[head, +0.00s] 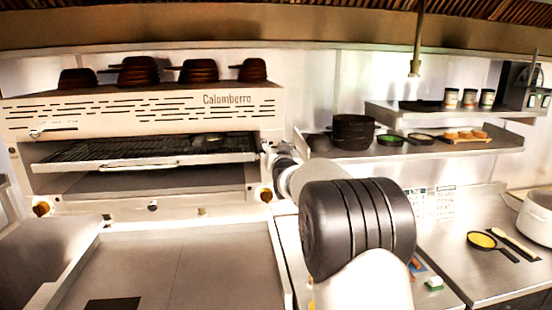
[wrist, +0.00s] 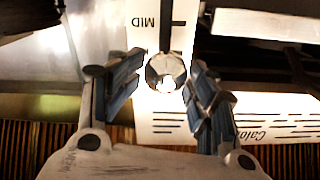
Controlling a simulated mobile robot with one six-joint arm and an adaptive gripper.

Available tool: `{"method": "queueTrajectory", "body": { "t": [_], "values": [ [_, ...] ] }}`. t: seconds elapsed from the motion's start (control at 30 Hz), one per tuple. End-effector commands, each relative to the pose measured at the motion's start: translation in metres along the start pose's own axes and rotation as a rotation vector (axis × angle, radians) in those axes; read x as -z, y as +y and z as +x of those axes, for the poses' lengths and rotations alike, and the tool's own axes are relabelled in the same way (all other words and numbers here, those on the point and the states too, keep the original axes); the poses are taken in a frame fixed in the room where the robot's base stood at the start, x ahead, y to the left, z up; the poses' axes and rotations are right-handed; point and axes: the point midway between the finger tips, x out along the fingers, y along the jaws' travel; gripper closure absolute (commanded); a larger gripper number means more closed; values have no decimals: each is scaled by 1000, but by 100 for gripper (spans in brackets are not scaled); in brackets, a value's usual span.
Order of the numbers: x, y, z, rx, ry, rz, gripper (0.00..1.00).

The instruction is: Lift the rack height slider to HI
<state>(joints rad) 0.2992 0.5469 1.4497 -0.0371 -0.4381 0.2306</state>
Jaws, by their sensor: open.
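The rack height slider's round metal knob (wrist: 165,72) shows in the wrist view on a white scale plate (wrist: 145,42), at the end of the visible dark slot. The plate reads MID, upside down here; no HI mark shows. My gripper (wrist: 163,85) is open, with one dark finger on each side of the knob. I cannot tell whether either finger touches it. In the head view my gripper (head: 272,153) is at the right side of the Calomberro grill (head: 150,116), and the knob cannot be made out. The rack (head: 130,153) sits inside the grill.
Dark stacked bowls (head: 198,71) stand on top of the grill. To the right, a shelf (head: 440,148) holds black pots (head: 353,132) and small pans. A yellow-filled pan (head: 482,241) lies on the right counter. The steel counter (head: 170,265) below the grill is mostly clear.

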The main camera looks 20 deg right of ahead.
Motion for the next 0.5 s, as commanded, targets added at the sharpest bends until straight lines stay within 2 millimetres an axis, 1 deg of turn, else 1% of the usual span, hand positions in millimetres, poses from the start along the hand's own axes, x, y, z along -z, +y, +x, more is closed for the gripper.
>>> {"method": "queueTrajectory", "body": {
  "t": [0.03,0.3,0.4,0.5],
  "values": [
    [-2,-1,-9,1,-4,0,48],
    [-6,-3,-61,2,-12,-2,48],
    [-7,-4,-77,2,-13,-2,48],
    [-7,-4,-89,2,-14,-3,48]
  ]
}}
